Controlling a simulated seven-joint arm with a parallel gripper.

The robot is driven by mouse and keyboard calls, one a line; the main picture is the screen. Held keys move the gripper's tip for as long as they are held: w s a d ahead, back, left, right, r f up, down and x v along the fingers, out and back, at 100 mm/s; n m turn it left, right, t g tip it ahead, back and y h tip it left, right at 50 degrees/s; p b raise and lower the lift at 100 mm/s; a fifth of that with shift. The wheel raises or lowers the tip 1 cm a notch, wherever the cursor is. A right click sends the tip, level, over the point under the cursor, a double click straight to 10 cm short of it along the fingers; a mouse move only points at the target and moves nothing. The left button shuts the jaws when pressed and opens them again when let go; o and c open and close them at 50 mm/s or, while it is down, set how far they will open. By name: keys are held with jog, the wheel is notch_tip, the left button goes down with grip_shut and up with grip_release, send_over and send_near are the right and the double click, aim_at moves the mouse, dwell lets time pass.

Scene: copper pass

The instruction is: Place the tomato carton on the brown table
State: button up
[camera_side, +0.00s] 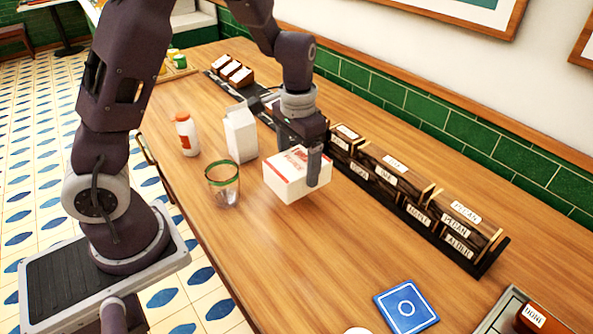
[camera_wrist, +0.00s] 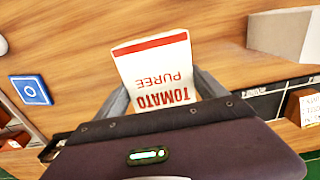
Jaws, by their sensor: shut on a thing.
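The tomato carton (camera_side: 292,174) is a white box with red print, held tilted over the wooden table in the side view. In the wrist view the carton (camera_wrist: 160,72) shows the words TOMATO PUREE. My gripper (camera_side: 312,165) is shut on the carton, with a finger against its near side. In the wrist view the two fingers (camera_wrist: 163,95) flank the carton. The brown table (camera_side: 330,265) lies below. Whether the carton's underside touches the table, I cannot tell.
Labelled wooden boxes (camera_side: 400,185) line the wall side. A blue coaster (camera_side: 406,307) lies at the front. Table between is clear.

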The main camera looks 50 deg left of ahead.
aim_at(298, 160)
notch_tip(298, 160, up, 10)
jog(key=shift+r, duration=0.2)
jog(key=w+a+r+n, duration=0.1)
jog(key=w+a+n, duration=0.2)
jog(key=a+n, duration=0.5)
jog(key=w+a+r+n, duration=0.1)
jog(key=w+a+n, duration=0.2)
jog(key=a+n, duration=0.5)
jog(key=s+a+n, duration=0.2)
jog(key=a+n, duration=0.7)
jog(key=a, duration=0.8)
jog(key=s+a+f+n, duration=0.3)
jog(key=s+a+n, duration=0.5)
jog(key=a+n, duration=0.3)
jog(key=shift+m, duration=0.5)
jog(key=shift+w+a+f, duration=0.1)
jog(key=shift+a+f, duration=0.05)
jog(key=shift+f, duration=0.55)
jog(key=shift+w+a+f, duration=0.1)
jog(key=shift+a+f, duration=0.1)
jog(key=shift+f, duration=0.5)
jog(key=shift+w+a+f, duration=0.1)
jog(key=shift+a+f, duration=0.05)
jog(key=shift+f, duration=0.55)
jog(key=shift+f, duration=0.1)
notch_tip(298, 160, down, 9)
jog(key=shift+f, duration=0.2)
jog(key=shift+f, duration=0.15)
